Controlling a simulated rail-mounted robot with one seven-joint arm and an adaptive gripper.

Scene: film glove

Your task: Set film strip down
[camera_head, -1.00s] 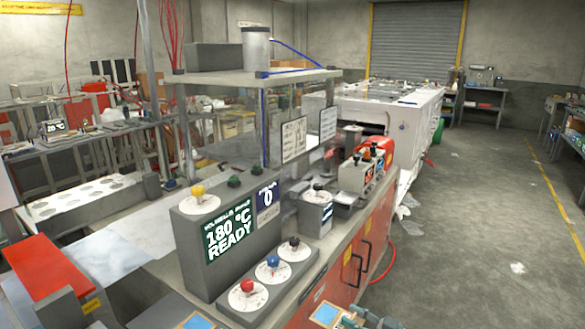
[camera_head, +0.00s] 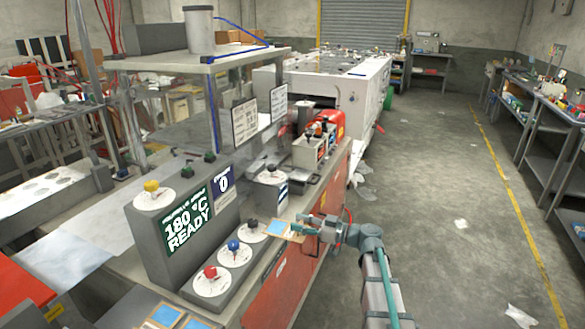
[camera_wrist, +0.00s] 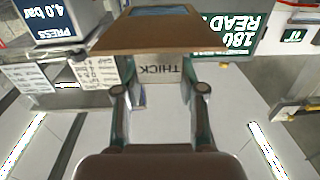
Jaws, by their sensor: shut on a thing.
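The film strip (camera_head: 278,229) appears as a flat tan piece with a blue window. My gripper (camera_head: 303,228) is shut on it at its right end. It is held level in the air beside the grey control console, near the dials and the red cabinet front. In the wrist view the strip's brown face (camera_wrist: 160,36) spans the top, with a blue edge above. My gripper's two fingers (camera_wrist: 160,92) show below it, with a pale "THICK" label upside down between them. The strip's far side is hidden there.
The console (camera_head: 180,225) reads "180 °C READY" and has several dials. Similar blue-windowed tan pieces (camera_head: 167,316) lie at the bottom left. A red cabinet (camera_head: 285,285) stands below the counter. A white machine (camera_head: 335,90) is behind. The floor (camera_head: 440,200) to the right is clear apart from scraps.

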